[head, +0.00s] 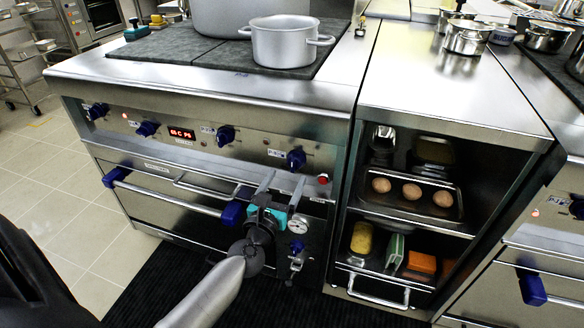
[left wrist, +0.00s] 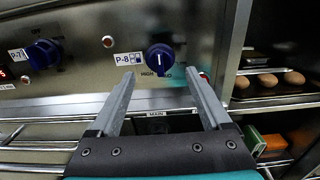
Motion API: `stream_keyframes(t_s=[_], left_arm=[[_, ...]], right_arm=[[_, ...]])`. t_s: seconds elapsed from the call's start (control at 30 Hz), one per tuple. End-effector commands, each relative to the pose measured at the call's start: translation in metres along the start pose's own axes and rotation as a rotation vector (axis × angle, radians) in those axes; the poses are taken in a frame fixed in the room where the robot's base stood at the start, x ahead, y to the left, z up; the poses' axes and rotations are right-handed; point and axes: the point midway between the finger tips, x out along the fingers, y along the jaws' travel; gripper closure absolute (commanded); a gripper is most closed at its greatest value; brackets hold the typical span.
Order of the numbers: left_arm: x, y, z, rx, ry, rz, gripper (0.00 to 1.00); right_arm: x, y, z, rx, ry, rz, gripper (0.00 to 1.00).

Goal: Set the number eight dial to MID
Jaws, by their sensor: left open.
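The number eight dial (left wrist: 160,57) is a dark blue round knob beside a P-8 label, with a HIGH mark below it. In the head view the dial (head: 296,158) is the rightmost knob on the stove's front panel. I cannot surely read its setting. My left gripper (head: 283,183) is in front of the panel, just below the dial. In the left wrist view the fingers of the left gripper (left wrist: 160,78) are open and empty, spread to either side below the dial, without visible contact. My right gripper is not in view.
The P-7 dial (left wrist: 42,54) is to the left. A red light (head: 323,179) sits right of the dial. Oven rails (head: 180,200) and a gauge (head: 299,224) lie below. A shelf unit with eggs (head: 412,191) stands to the right. A pot (head: 283,43) stands on the stove.

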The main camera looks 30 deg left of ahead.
Motion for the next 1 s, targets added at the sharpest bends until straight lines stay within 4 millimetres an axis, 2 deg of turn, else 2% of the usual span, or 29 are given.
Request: stream_keyframes(t_s=[0.1,0.33,0.5,0.8,1.0], left_arm=[[0.020,0.000,0.000,-0.001,-0.002,0.000,0.19],[0.045,0.000,0.000,0.001,-0.001,0.000,0.19],[0.053,0.000,0.000,0.001,0.000,0.000,0.19],[0.054,0.000,0.000,0.001,0.001,-0.001,0.19],[0.054,0.000,0.000,0.001,0.000,0.000,0.40]], right_arm=[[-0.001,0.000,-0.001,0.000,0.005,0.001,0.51],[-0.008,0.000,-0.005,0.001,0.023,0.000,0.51],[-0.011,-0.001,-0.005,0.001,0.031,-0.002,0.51],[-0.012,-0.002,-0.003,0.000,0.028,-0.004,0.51],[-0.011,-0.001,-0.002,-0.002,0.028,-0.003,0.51]])
